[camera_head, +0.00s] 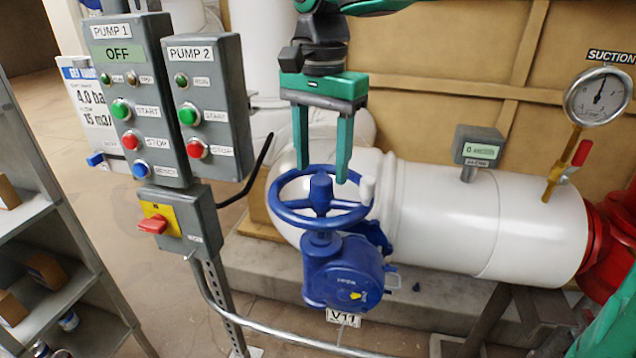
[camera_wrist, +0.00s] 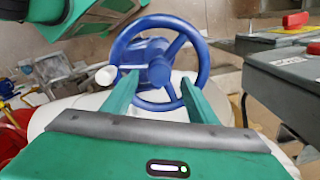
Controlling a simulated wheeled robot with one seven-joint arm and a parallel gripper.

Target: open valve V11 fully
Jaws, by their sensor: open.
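Valve V11 has a blue handwheel (camera_head: 281,206) with a white knob (camera_head: 367,190) on its rim at the right. Below it is a blue gearbox body (camera_head: 340,275) with a small yellow pointer, and a V11 tag (camera_head: 343,318) hangs under it. My gripper (camera_head: 322,172) is green and points down, its two fingers apart and empty, over the far part of the wheel. In the wrist view the handwheel (camera_wrist: 203,62) lies beyond the open fingers (camera_wrist: 155,90), with the white knob (camera_wrist: 106,76) near the left finger. I cannot tell whether the fingers touch the wheel.
Pump 1 (camera_head: 125,60) and Pump 2 (camera_head: 210,70) control boxes stand left of the wheel, with a red-handled switch box (camera_head: 178,228) below. A white pipe (camera_head: 440,215) runs right to a suction gauge (camera_head: 598,97). A grey rail (camera_head: 270,337) passes in front, below the valve.

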